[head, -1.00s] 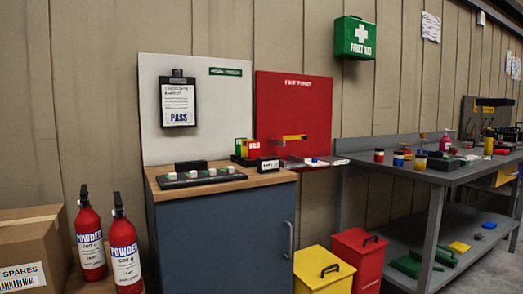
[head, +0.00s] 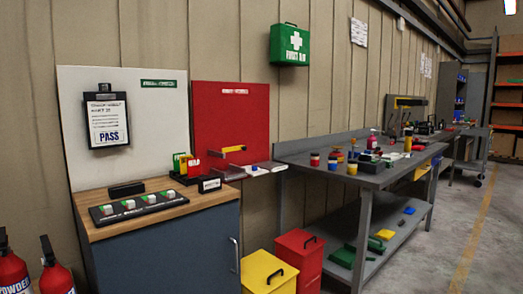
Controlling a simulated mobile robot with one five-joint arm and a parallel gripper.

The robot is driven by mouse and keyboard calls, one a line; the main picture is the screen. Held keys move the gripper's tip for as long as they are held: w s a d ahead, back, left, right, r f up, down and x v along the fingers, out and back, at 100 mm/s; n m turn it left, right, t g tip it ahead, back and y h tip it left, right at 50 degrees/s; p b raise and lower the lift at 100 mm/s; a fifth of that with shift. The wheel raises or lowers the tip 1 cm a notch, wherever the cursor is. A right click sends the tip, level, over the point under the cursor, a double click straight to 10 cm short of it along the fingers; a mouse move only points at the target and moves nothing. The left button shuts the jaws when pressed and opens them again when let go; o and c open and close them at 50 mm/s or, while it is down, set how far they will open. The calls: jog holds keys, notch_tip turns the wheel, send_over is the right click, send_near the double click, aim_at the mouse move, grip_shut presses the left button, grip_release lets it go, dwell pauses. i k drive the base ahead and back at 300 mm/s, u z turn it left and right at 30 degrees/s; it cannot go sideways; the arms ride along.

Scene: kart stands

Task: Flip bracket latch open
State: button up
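The red fire point board (head: 231,122) stands against the wall right of the white board. A yellow latch-like bar (head: 233,149) lies roughly level across its lower middle. It looks like the bracket latch, but it is too small to tell whether it is open or shut. No extinguisher hangs on the board. Two red powder extinguishers (head: 57,272) stand at the lower left, cut off by the frame. My gripper is not in view.
A blue cabinet (head: 165,255) with a wooden top stands below the boards. A yellow bin (head: 268,272) and a red bin (head: 298,258) are on the floor beside it. A grey workbench (head: 385,181) with several small items stands at right. Floor at far right is open.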

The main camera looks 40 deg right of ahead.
aim_at(242, 147)
jog(key=z, duration=1.1)
